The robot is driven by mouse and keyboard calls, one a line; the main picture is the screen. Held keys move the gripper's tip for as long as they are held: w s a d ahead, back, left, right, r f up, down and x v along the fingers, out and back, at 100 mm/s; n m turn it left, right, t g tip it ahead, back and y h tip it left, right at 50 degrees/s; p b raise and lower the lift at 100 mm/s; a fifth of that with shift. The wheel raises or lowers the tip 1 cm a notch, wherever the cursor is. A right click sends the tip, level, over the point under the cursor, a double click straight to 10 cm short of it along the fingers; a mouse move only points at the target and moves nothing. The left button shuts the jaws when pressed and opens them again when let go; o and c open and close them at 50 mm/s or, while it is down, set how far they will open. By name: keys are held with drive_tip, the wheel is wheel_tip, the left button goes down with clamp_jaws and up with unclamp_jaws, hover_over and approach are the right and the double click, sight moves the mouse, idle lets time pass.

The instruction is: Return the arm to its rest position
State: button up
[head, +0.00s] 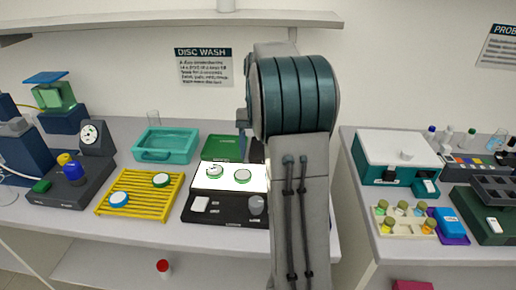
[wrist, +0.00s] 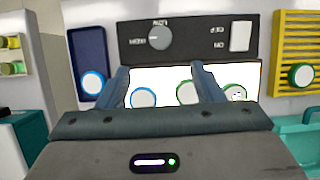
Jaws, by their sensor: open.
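My arm (head: 293,110) stands raised in the middle of the head view and hides my gripper there. In the wrist view my gripper (wrist: 163,82) is open, its two dark fingers apart with nothing held between them. Beyond the fingers lies a lit white panel (wrist: 165,75) on a black unit with a knob and a white switch. A blue-rimmed disc (wrist: 143,97) and two green-rimmed discs (wrist: 188,92) show on the panel. In the head view my arm covers the right part of this unit.
A yellow rack (head: 108,206) with two discs and a teal tray (head: 138,152) stand left of the black unit (head: 205,215). A dark blue holder (wrist: 86,45) with a blue-rimmed disc shows in the wrist view. A white box (head: 395,145) and bottle rack (head: 400,222) stand right.

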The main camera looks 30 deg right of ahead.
drive_tip(key=shift+a, duration=0.1)
idle(0.3)
drive_tip(key=s+a+f+n+t+h, duration=0.2)
drive_tip(key=s+a+n+t, duration=0.4)
drive_tip(key=s+a, duration=0.9)
drive_tip(key=s, duration=0.2)
drive_tip(key=shift+s+f+n+t+h, duration=0.3)
drive_tip(key=shift+s+f+t, duration=0.1)
